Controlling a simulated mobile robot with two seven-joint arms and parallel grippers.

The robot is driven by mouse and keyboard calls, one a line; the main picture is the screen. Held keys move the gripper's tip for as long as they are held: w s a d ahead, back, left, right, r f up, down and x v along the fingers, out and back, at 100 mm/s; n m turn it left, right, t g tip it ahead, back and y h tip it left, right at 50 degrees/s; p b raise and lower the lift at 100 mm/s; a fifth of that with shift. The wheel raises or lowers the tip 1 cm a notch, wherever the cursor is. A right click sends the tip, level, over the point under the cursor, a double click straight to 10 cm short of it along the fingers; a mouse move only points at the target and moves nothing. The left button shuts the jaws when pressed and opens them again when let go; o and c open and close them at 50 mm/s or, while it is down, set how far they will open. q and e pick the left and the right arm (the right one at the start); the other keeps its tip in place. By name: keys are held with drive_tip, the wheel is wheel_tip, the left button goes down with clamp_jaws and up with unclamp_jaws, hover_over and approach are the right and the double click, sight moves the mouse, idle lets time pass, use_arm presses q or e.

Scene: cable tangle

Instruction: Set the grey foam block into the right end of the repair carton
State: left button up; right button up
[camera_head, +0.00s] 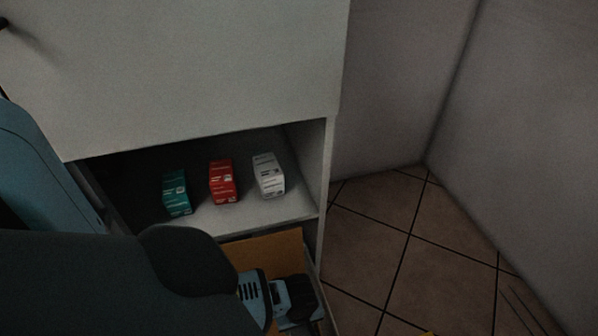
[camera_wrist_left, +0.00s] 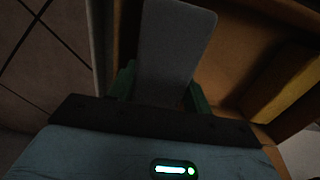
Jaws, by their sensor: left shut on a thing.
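The grey foam block (camera_wrist_left: 180,45) is a flat, pale slab between the green-edged fingers of my left gripper (camera_wrist_left: 163,85) in the left wrist view. The gripper is shut on it, and the block's far end sticks out past the fingertips. In the head view my left gripper (camera_head: 298,298) is low in the picture, in front of the brown carton (camera_head: 268,252); its fingertips and the block cannot be made out there. The carton also shows behind and right of the block in the left wrist view (camera_wrist_left: 238,50). Whether the block touches the carton cannot be told. My right gripper is out of view.
A white cabinet (camera_head: 200,70) has an open shelf (camera_head: 250,212) with a green box (camera_head: 176,193), a red box (camera_head: 223,181) and a white box (camera_head: 269,175). A yellowish piece (camera_wrist_left: 285,82) lies at the right in the wrist view. Tiled floor (camera_head: 375,235) is largely clear at right.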

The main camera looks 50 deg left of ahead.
use_arm(q)
drive_tip(key=o, duration=0.7)
drive_tip(key=shift+c, duration=0.2)
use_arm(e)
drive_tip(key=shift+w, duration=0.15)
use_arm(q)
drive_tip(key=shift+r, duration=0.4)
wheel_tip(320, 180, up, 12)
drive_tip(key=p, duration=0.6)
drive_tip(key=shift+r, duration=0.2)
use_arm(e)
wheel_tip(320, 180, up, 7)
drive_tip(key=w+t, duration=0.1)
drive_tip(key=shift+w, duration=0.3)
